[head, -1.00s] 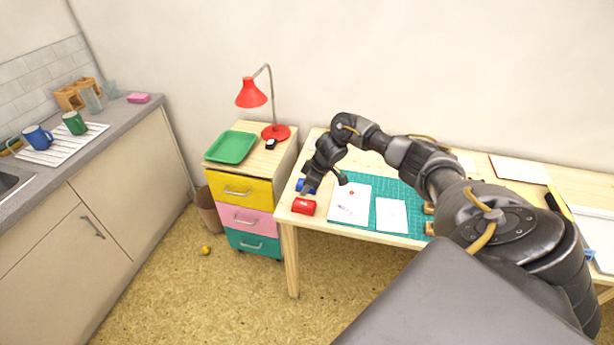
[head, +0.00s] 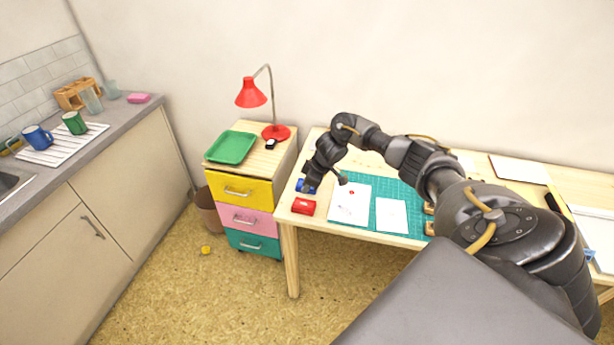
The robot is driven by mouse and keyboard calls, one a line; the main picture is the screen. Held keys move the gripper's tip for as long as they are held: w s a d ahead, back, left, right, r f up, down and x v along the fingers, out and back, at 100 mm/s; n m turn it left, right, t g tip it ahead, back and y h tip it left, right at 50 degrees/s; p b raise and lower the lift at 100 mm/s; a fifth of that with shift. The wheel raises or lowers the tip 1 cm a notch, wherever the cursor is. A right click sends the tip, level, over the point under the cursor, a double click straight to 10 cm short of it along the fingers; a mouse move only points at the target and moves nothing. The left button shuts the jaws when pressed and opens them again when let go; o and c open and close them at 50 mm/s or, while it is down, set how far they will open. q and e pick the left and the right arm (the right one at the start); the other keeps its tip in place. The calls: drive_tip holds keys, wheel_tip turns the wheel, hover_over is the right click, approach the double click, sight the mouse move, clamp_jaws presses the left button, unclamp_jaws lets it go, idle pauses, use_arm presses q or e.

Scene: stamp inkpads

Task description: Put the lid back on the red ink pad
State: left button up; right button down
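The red ink pad (head: 303,207) is a small red block at the near left corner of the wooden table. Its top looks red, as if covered, but it is too small to tell whether the lid sits flush. No separate red lid shows elsewhere. My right gripper (head: 310,184) points down just behind the red pad, over or beside a blue ink pad (head: 302,185) that it partly hides. Its fingers are too small and dark to tell open from shut. My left gripper is not in view.
A green cutting mat (head: 380,179) with white papers (head: 391,215) lies right of the pads. A drawer unit (head: 240,190) with a green tray (head: 231,147) and red lamp (head: 276,131) stands to the left, across a gap. My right arm covers much of the table.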

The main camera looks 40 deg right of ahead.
sight(303, 204)
drive_tip(key=shift+f, duration=0.3)
drive_tip(key=shift+f+b, duration=1.8)
drive_tip(key=shift+f, duration=0.85)
drive_tip(key=shift+r, duration=0.15)
wheel_tip(303, 204, up, 7)
drive_tip(key=p, duration=0.7)
drive_tip(key=shift+p, duration=0.35)
